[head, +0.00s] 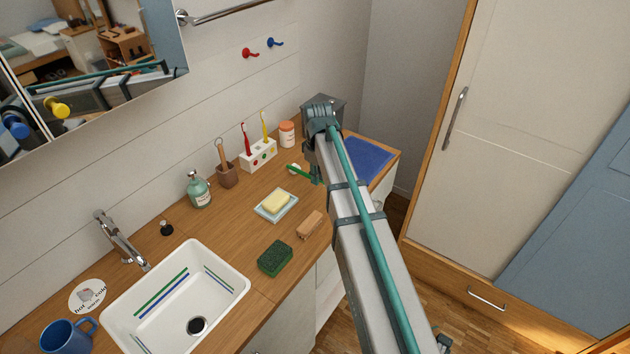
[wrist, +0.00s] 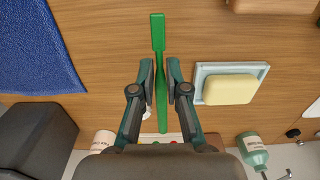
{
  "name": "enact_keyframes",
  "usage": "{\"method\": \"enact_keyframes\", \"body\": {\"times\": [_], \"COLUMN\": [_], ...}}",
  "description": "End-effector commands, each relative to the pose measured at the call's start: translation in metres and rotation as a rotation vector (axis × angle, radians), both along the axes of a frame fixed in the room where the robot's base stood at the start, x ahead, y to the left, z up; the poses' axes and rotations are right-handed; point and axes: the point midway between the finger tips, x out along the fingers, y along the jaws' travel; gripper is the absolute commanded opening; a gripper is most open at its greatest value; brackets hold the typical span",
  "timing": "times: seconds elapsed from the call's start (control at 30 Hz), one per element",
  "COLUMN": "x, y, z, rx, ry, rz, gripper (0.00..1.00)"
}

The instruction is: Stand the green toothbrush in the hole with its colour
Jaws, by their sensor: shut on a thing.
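The green toothbrush (wrist: 158,45) lies lengthwise between the fingers of my gripper (wrist: 160,92) in the wrist view. My gripper is shut on its middle part. In the head view the toothbrush (head: 300,171) sticks out to the left of my gripper (head: 316,176), roughly level, over the wooden counter. I cannot tell how high it is. The white holder (head: 248,163) stands to the left, near the wall. A red toothbrush (head: 246,140) and a yellow toothbrush (head: 264,126) stand in it. Coloured dots show on its front. In the wrist view my gripper mostly hides the holder.
A white jar (head: 287,138) stands right of the holder. A blue cloth (head: 368,160) lies at the right end.

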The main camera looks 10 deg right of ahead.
Motion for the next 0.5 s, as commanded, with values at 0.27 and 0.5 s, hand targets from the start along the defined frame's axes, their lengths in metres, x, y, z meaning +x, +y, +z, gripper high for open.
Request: {"method": "enact_keyframes", "body": {"times": [0.27,0.5], "x": [0.017,0.024], "y": [0.001,0.001], "z": [-0.02,-0.036], "rx": [0.0,0.0], "ry": [0.0,0.003], "rz": [0.0,-0.001], "gripper": [0.0,0.0]}}
